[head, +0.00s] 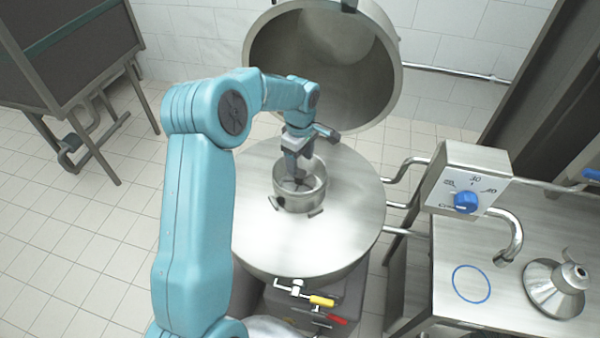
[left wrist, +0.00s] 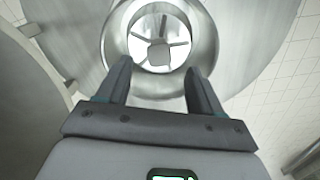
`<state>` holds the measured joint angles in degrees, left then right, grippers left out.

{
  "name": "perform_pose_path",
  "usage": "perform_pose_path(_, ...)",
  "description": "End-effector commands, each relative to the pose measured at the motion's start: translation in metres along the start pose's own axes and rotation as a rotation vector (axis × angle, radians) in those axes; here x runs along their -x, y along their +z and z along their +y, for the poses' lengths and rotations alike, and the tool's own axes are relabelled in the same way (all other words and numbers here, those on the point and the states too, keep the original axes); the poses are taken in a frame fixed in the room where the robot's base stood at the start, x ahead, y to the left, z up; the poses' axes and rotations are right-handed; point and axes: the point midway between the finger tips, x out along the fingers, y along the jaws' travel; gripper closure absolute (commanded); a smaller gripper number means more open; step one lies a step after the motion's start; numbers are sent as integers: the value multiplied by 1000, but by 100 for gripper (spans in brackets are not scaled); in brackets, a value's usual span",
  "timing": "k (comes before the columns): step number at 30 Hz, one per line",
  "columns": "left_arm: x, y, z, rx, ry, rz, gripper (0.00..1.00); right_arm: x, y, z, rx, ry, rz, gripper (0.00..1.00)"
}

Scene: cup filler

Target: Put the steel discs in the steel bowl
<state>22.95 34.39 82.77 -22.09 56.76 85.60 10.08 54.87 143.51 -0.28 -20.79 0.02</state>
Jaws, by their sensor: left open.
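A round steel bowl-like vessel (head: 312,196) stands on the wide round steel top (head: 350,240). Its wall also shows in the left wrist view (left wrist: 118,40). Inside it is a spoked steel part with a central hub (left wrist: 159,52); I cannot tell whether it is one of the discs. My left gripper (head: 297,176) points down at the vessel's opening. Its two fingers (left wrist: 158,68) are apart, with nothing held between them. A conical steel piece with a knob (head: 556,288) stands on the right counter. I see no clearly separate loose discs. My right gripper is not in view.
A large open steel lid (head: 325,60) stands behind the round top. A control box with a blue knob (head: 466,202), steel pipes and a tap (head: 512,235) are at the right. A blue ring (head: 471,284) marks a bare part of the steel counter (head: 455,250).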

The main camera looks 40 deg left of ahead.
Motion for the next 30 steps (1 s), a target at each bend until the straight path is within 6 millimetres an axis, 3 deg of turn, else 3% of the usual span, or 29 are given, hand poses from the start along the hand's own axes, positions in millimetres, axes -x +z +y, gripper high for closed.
perform_pose_path(6, 41, 0, 1, -1, 2, 0, 34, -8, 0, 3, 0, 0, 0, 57)
perform_pose_path(10, 53, 0, 0, -1, 0, 0, 34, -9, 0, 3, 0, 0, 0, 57)
perform_pose_path(30, 56, 0, 0, 0, -2, 0, 34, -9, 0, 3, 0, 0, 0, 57)
